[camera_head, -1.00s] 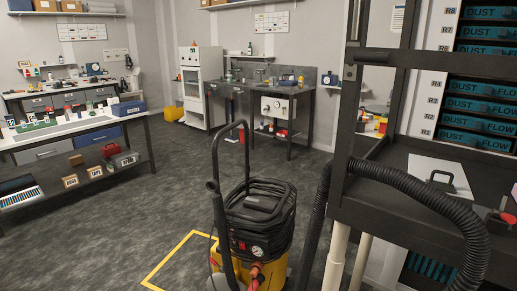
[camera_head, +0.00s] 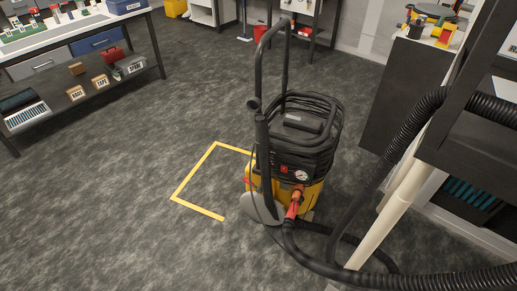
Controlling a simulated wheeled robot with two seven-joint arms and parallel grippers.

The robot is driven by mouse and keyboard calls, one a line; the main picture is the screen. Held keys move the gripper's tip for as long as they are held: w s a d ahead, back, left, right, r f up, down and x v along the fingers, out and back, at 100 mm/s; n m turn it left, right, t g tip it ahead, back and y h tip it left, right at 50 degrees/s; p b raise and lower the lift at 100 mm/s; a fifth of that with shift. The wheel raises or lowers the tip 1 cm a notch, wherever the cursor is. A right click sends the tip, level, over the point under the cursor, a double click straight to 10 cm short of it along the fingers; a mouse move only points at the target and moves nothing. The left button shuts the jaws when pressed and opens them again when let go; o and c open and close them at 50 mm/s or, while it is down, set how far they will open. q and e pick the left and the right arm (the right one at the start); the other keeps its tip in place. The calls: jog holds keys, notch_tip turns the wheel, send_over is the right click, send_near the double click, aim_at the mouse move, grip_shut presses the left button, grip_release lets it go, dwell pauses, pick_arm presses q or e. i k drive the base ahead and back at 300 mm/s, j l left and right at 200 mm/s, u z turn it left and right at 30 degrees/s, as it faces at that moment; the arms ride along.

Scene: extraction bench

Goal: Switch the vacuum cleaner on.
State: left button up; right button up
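The vacuum cleaner (camera_head: 296,150) stands upright on the floor, right of the middle of the head view. It has a yellow lower tank, a black top wrapped in coiled cable or hose, and a tall black push handle (camera_head: 261,60). On its front are a small red switch-like part (camera_head: 284,168) and a round white gauge (camera_head: 302,175). An orange-red connector (camera_head: 295,201) joins it to a black corrugated hose (camera_head: 335,268). Whether it is on cannot be told. Neither of my grippers is in view.
A yellow floor marking (camera_head: 190,180) lies left of the vacuum cleaner. A dark bench (camera_head: 472,130) with a pale leg stands at the right, the hose running past it. A workbench (camera_head: 75,88) stands at upper left. The floor at left and front is clear.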

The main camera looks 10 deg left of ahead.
aim_at(283, 169)
jog(key=i+j+z, duration=0.1)
jog(key=j, duration=0.25)
jog(key=i+j, duration=0.25)
jog(key=i+j+z, duration=0.15)
jog(key=j, duration=0.25)
jog(key=i+j+z, duration=0.1)
jog(key=j, duration=0.3)
jog(key=i+j, duration=0.15)
jog(key=j, duration=0.2)
jog(key=i+j+z, duration=0.15)
jog(key=j, duration=0.25)
jog(key=k+j+z, duration=0.25)
jog(key=j, duration=0.35)
jog(key=k+j+z, duration=0.25)
jog(key=k+j, duration=0.2)
